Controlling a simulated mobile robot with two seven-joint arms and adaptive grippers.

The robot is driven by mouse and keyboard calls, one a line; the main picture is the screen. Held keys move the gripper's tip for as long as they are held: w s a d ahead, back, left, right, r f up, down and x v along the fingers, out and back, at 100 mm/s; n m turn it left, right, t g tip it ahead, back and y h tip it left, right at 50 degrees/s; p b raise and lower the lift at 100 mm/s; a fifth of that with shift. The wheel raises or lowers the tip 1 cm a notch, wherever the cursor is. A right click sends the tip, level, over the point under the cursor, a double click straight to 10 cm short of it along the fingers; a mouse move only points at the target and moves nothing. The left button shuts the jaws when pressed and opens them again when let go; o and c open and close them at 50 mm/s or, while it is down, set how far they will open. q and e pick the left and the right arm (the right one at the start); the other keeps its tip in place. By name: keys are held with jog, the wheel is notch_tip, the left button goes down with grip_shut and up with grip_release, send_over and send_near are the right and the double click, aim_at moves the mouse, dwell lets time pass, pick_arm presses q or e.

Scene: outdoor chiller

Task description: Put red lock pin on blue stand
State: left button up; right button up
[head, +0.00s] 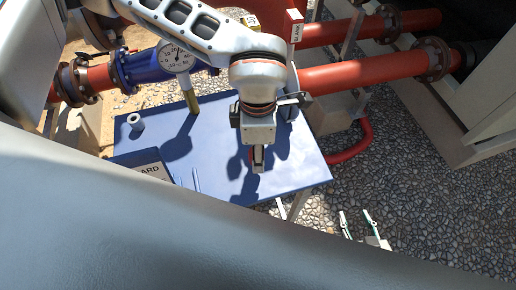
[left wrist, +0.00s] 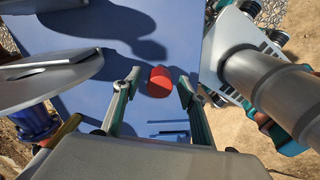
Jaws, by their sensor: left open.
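The red lock pin (left wrist: 158,82) is a short red cylinder over the blue table top (left wrist: 100,32), seen between the two fingers of my left gripper (left wrist: 158,80). Gaps show on both sides of it, so the fingers are open around it. In the head view my left gripper (head: 258,163) hangs over the blue table (head: 300,165) and mostly hides the pin. A small blue bracket-like piece (head: 196,180) rises from the table and may be the blue stand; it also shows in the left wrist view (left wrist: 170,134). My right gripper (head: 355,214) is open and empty beyond the table's front right edge.
A dial gauge (head: 176,57) on a brass stem stands left of my left gripper. Red pipes (head: 365,72) run behind.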

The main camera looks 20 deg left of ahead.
pick_arm(q)
notch_tip(320, 180, up, 12)
jog(key=shift+b, duration=0.35)
dwell(0.6)
